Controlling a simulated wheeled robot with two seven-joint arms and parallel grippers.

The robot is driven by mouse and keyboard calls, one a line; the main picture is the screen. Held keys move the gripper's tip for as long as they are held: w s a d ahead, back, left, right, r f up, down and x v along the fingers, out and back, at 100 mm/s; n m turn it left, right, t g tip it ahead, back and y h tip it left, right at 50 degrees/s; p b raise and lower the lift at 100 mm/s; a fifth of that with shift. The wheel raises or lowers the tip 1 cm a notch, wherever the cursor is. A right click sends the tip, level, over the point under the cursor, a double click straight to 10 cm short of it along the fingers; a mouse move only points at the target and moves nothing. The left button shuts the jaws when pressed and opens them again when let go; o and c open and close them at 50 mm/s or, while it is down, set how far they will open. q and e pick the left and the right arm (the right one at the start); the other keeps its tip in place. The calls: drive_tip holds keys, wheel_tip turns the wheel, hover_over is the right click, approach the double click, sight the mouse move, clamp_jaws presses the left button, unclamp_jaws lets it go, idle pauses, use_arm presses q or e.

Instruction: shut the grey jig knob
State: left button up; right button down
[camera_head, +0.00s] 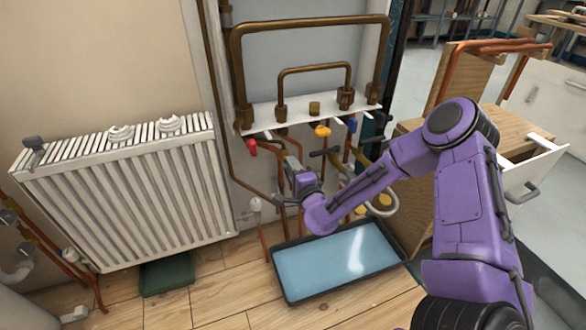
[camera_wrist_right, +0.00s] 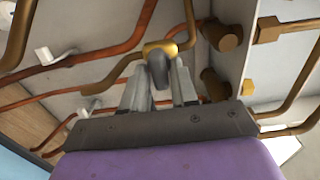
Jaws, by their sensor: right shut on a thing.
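The grey jig knob (camera_wrist_right: 159,74) is a rounded dark grey lever on a brass valve body (camera_wrist_right: 160,48) in the right wrist view. My right gripper (camera_wrist_right: 160,90) has its two grey fingers on either side of the knob, shut on it. In the head view the right gripper (camera_head: 289,184) is at the lower left of the pipe panel, above the blue tray. The knob cannot be made out in the head view, hidden at the gripper. My left gripper is not in view.
Copper and brass pipes surround the gripper. A red handle (camera_head: 252,148), a yellow handle (camera_head: 322,131) and a blue handle (camera_head: 351,124) sit above it. A blue tray (camera_head: 335,262) lies below on the wooden floor. A white radiator (camera_head: 130,200) stands at left.

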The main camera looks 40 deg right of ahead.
idle(0.3)
drive_tip(key=c, duration=1.1)
unclamp_jaws()
drive_tip(key=shift+o, duration=0.2)
drive_tip(key=p+v, duration=0.2)
drive_tip(key=v, duration=0.8)
drive_tip(key=shift+s, duration=0.35)
